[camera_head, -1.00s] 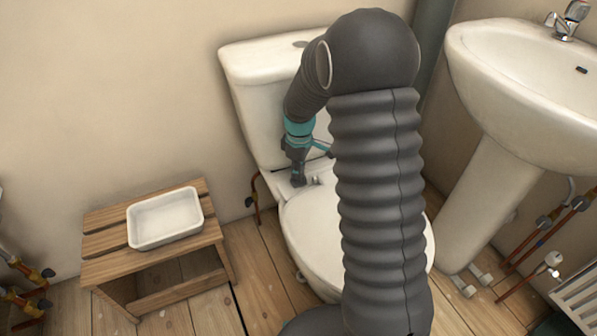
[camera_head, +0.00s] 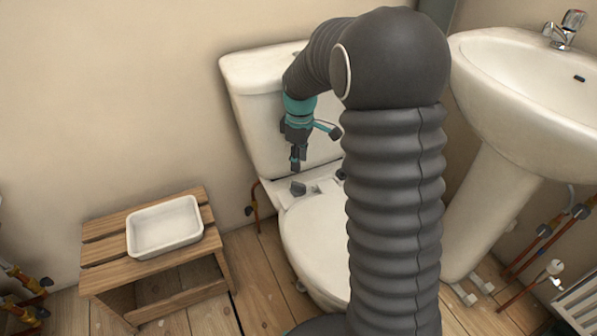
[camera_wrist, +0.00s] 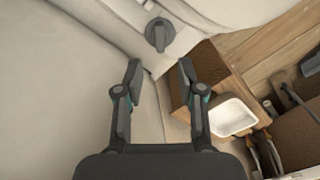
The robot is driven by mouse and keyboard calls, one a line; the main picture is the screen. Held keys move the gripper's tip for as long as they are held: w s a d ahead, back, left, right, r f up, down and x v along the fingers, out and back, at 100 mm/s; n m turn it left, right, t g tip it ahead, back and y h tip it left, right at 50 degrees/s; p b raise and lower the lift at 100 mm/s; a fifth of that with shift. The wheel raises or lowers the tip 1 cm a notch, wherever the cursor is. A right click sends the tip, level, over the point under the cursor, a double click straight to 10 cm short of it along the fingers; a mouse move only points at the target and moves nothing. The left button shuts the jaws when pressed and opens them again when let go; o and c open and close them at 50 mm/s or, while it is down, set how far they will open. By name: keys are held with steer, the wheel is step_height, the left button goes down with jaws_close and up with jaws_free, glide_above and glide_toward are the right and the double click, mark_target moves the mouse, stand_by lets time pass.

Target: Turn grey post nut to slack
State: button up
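The grey post nut (camera_head: 298,188), a dark winged knob, sits on the white ledge of the toilet behind the seat, at its left side. It also shows in the wrist view (camera_wrist: 158,34), at the top middle. My gripper (camera_head: 295,166) hangs pointing down above the nut, with a gap between them. In the wrist view my gripper's two fingers (camera_wrist: 160,70) are apart with nothing between them, and the nut lies beyond their tips. How tight the nut is cannot be told.
The toilet cistern (camera_head: 262,110) stands close behind my gripper. The closed white lid (camera_head: 312,240) is in front, partly hidden by my arm. A wooden stool (camera_head: 100,255) with a white tray (camera_head: 165,226) stands left. A basin (camera_head: 520,100) stands right.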

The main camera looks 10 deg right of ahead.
mark_target(298, 184)
step_height(298, 184, up, 3)
steer(key=shift+r, duration=0.2)
step_height(298, 184, down, 12)
steer(key=b, duration=0.7)
steer(key=shift+a+f, duration=0.1)
stand_by(0.5)
jaws_close()
